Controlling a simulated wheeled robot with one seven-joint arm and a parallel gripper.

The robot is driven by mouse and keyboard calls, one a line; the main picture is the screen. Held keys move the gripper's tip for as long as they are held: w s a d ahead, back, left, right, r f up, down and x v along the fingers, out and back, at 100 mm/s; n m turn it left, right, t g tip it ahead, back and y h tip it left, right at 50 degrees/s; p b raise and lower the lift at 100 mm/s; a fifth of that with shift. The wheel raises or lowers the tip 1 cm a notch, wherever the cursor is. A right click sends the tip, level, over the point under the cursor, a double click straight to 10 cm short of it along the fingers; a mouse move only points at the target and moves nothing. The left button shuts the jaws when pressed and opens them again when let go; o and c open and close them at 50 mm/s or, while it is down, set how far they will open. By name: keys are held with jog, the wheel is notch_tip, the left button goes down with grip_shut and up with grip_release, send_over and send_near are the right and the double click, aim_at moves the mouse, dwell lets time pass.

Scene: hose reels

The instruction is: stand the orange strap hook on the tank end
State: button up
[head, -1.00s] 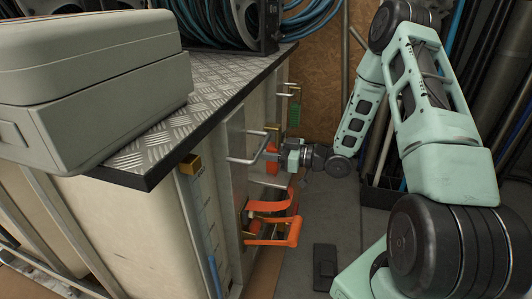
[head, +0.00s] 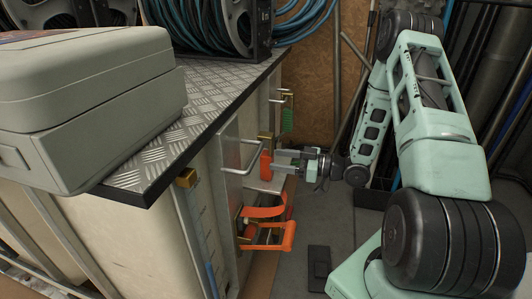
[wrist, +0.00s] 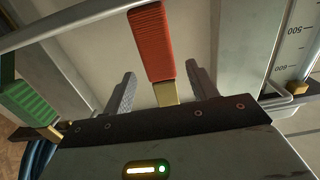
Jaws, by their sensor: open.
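The orange strap hook (head: 266,166) is a small orange piece with a brass end, close to the side of the unit below the bench top. In the wrist view the ribbed orange strap (wrist: 151,40) runs down to its brass end (wrist: 165,93). My gripper (head: 279,168) is open around it. In the wrist view (wrist: 162,91) the two fingers stand apart on either side of the brass part, with gaps visible. The cream tank (wrist: 235,30) with a printed scale lies behind. I cannot tell whether the hook touches the tank.
A green strap piece (wrist: 25,102) with a brass end sits beside. Larger orange ratchet straps (head: 266,236) hang below my gripper. Metal handles (head: 238,160) stick out nearby. A grey case (head: 80,110) rests on the tread-plate top (head: 205,100). Floor shows at the right.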

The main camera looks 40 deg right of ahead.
jog(key=p+v, duration=0.1)
jog(key=v, duration=0.4)
jog(key=shift+s, duration=0.1)
jog(key=shift+d, duration=0.1)
dwell(0.4)
